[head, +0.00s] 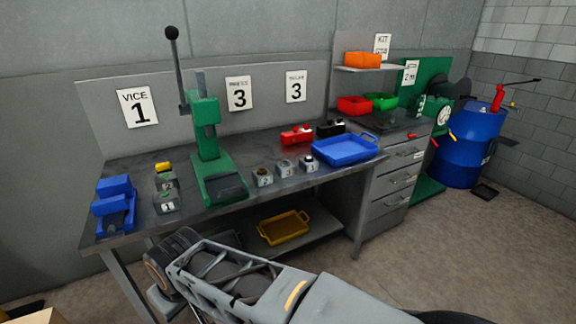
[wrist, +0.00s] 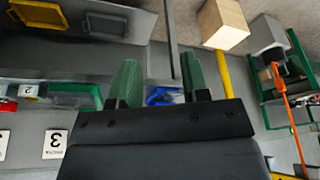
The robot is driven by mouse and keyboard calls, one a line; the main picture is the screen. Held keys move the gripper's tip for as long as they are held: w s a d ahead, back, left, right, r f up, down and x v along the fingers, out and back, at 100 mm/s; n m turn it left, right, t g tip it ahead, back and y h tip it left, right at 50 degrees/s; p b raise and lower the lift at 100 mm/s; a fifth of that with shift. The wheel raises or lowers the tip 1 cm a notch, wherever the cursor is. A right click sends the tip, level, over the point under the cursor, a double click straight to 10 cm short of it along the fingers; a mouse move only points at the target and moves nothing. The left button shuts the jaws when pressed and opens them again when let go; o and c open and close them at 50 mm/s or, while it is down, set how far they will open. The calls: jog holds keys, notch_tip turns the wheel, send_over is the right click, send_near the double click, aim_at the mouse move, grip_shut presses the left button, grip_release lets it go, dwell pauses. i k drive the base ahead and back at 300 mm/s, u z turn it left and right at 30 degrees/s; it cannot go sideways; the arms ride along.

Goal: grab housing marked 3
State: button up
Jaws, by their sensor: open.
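Small grey housings stand on the workbench (head: 160,230) in two groups in the head view. One group is a row right of the green press; its middle housing (head: 285,168) seems to bear a 3, beside a left one (head: 263,178) and a right one (head: 309,164) with a dark top. Marks are small and hard to read. My gripper (wrist: 158,82) shows two green fingers, apart and empty, in the wrist view. No housing shows clearly between them.
The tall green press (head: 207,140) stands between the groups. A blue vice (head: 115,203) is at the bench's left end and a blue tray (head: 345,150) at right. A red item (head: 297,134) lies behind the row. A yellow tray (head: 284,228) sits on the lower shelf.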

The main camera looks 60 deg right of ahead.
aim_at(283, 172)
jog(key=z, duration=0.85)
jog(key=i, duration=0.95)
jog(key=z, duration=0.9)
